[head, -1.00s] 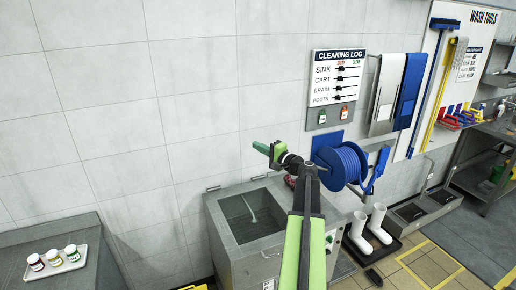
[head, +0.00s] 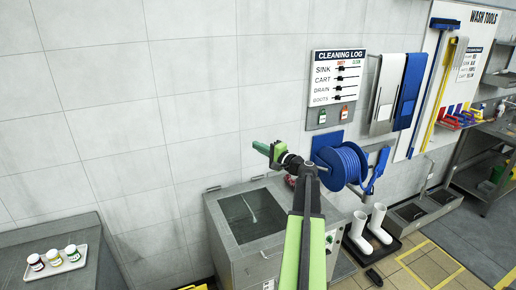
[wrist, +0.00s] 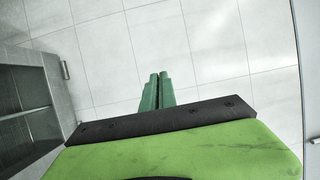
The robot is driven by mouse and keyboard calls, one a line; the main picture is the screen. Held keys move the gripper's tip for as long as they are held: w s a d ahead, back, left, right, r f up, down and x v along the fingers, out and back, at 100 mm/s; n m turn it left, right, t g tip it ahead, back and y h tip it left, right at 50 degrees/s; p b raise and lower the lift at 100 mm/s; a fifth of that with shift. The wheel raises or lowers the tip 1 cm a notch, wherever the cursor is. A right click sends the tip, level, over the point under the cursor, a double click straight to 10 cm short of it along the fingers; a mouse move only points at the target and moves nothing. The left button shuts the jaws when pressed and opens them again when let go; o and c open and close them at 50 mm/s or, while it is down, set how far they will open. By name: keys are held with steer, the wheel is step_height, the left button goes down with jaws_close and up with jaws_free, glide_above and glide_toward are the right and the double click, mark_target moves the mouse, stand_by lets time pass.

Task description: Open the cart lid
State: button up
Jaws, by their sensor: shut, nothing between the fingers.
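The cart seems to be the grey steel box (head: 236,258) at lower centre in the head view. Its top is a flat lid (head: 276,238) with a dark see-through pane, and a pale curved thing shows through it. The lid looks level and down. Small hinge-like fittings show along its wall-side edge. My gripper (head: 258,147) points left, above the far side of the box and apart from it. In the wrist view the green fingers (wrist: 157,90) are together and empty, with wall tiles behind them. Part of the box (wrist: 62,100) shows at left there.
A blue hose reel (head: 342,165) hangs on the wall just right of my gripper. White boots (head: 378,226) stand right of the box. A grey counter (head: 92,232) with a tray (head: 78,262) of several jars is at left.

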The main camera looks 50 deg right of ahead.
steer(key=o, duration=0.3)
steer(key=s, duration=1.7)
steer(key=shift+s+f+b, duration=0.2)
steer(key=shift+f+b, duration=0.2)
steer(key=shift+b, duration=0.05)
